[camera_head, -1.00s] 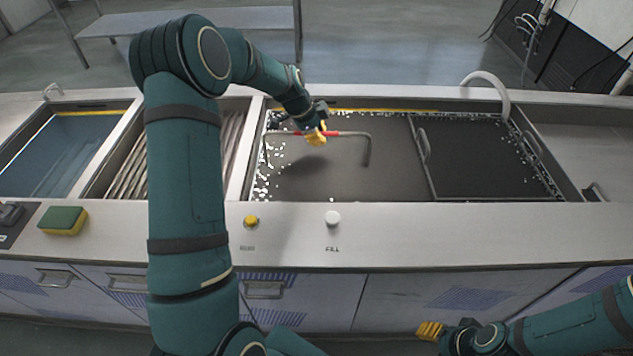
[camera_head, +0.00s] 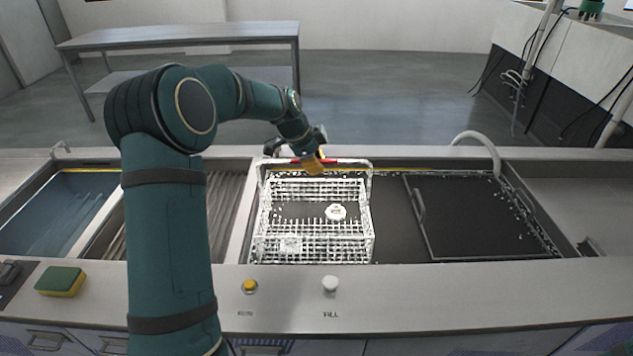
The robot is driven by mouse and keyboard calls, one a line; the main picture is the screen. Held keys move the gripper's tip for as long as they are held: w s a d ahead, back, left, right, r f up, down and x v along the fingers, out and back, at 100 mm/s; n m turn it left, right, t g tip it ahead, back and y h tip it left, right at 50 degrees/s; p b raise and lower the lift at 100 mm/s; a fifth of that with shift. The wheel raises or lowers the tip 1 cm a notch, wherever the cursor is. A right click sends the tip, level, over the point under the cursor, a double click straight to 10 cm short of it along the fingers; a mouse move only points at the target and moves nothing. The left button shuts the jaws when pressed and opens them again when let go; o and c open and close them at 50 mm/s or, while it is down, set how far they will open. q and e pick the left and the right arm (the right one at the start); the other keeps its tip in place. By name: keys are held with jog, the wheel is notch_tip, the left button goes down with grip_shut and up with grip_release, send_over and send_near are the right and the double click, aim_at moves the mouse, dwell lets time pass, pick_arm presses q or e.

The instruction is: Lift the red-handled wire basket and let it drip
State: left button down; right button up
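The wire basket (camera_head: 312,250) hangs from its handle over the dark tank (camera_head: 392,235), left of the tank's middle. Its mesh looks white and wet, and a small pale round part (camera_head: 335,212) lies inside it. The red grip of the handle (camera_head: 330,161) shows beside the yellow fingertips of my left gripper (camera_head: 313,163). My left gripper is shut on the red handle from above. Whether the basket's bottom clears the liquid is hard to tell. My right gripper is out of view.
A dark lid with a side handle (camera_head: 480,215) covers the tank's right part. A ribbed drain area (camera_head: 190,215) and a blue-water basin (camera_head: 65,220) lie to the left. A sponge (camera_head: 61,281), a yellow button (camera_head: 249,287) and a white knob (camera_head: 330,284) are on the front ledge.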

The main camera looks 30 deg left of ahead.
pick_arm(q)
notch_tip(320, 180, up, 17)
jog(key=p, duration=0.2)
jog(key=shift+p, duration=0.35)
dwell(5.6)
jog(key=shift+r+p, duration=0.85)
jog(key=shift+r, duration=0.1)
jog(key=shift+f, duration=0.1)
